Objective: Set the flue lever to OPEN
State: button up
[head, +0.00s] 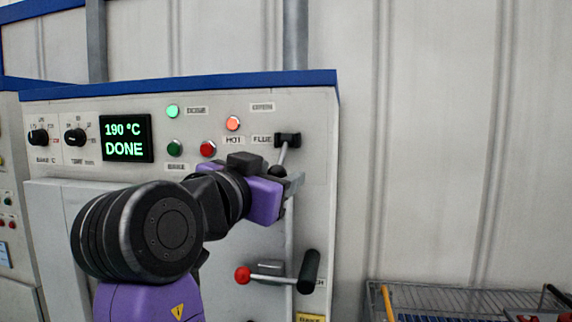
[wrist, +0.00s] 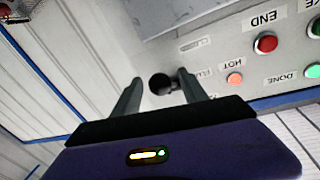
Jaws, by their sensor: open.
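The flue lever (head: 282,153) is at the panel's upper right, beside the FLUE label (head: 262,140). Its thin rod hangs down from a black pivot block, leaning slightly left, with a black knob at the low end. An OPEN-looking label (head: 262,106) is above it. My gripper (head: 285,177) is at the knob, partly hidden by my arm. In the wrist view the knob (wrist: 160,84) shows between the spread fingers of my gripper (wrist: 160,78), with gaps on both sides. The gripper is open and holds nothing.
The display (head: 126,138) reads 190 °C DONE, with lit green and orange lamps nearby. A wire rack (head: 450,298) stands at the lower right. The wall side right of the panel is free.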

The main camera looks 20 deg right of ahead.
jog(key=p+x, duration=0.1)
jog(key=x, duration=0.2)
jog(key=shift+w+d, duration=0.2)
grip_shut()
dwell(1.4)
